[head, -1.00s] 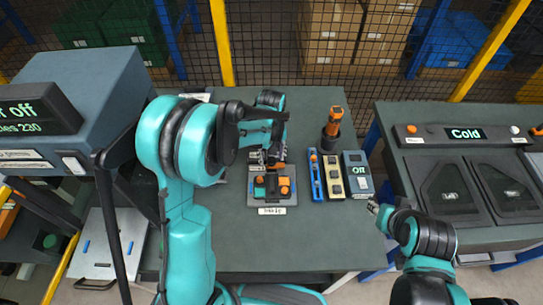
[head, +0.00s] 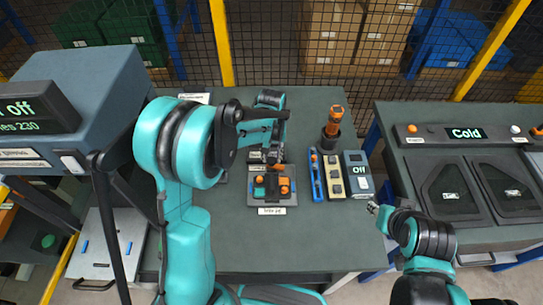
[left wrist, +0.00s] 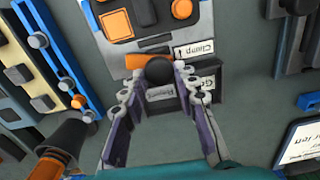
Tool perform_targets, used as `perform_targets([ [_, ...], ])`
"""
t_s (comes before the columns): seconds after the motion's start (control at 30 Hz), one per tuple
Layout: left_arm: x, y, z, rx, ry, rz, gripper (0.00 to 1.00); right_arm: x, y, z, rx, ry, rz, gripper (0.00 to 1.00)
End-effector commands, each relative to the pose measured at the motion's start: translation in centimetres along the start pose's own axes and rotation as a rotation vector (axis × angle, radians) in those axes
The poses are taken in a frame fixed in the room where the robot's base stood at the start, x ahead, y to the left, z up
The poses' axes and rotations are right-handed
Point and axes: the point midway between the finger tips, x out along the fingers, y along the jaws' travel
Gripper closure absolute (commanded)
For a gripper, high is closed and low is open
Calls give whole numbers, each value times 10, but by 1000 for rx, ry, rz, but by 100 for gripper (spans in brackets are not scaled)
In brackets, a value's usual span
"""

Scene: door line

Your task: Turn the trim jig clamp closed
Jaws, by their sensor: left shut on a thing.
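The trim jig (head: 264,201) is a grey plate with orange and dark blocks on the bench, and its plate also shows at the top of the left wrist view (left wrist: 178,22). Its clamp has an orange lever (left wrist: 150,61) with a round black knob (left wrist: 159,71), beside a label reading "Clamp". My left gripper (left wrist: 158,82) is shut on the knob, one finger on each side. In the head view my left gripper (head: 272,156) is at the jig's far edge, and my arm hides part of it. My right gripper (head: 374,208) hangs off the bench's right edge; its fingers are too small to read.
Right of the jig are a blue tool (head: 316,176), a yellowish button strip (head: 333,177) and a box reading "Off" (head: 357,174). An orange-handled tool stands in a dark cup (head: 331,138). The bench front (head: 290,240) is clear.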

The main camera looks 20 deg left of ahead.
Motion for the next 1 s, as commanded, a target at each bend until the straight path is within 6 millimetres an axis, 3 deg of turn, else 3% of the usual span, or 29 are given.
perform_targets([
  [1.0,0,3,2,956,0,0,99,12,0,8,0,0,0,66],
])
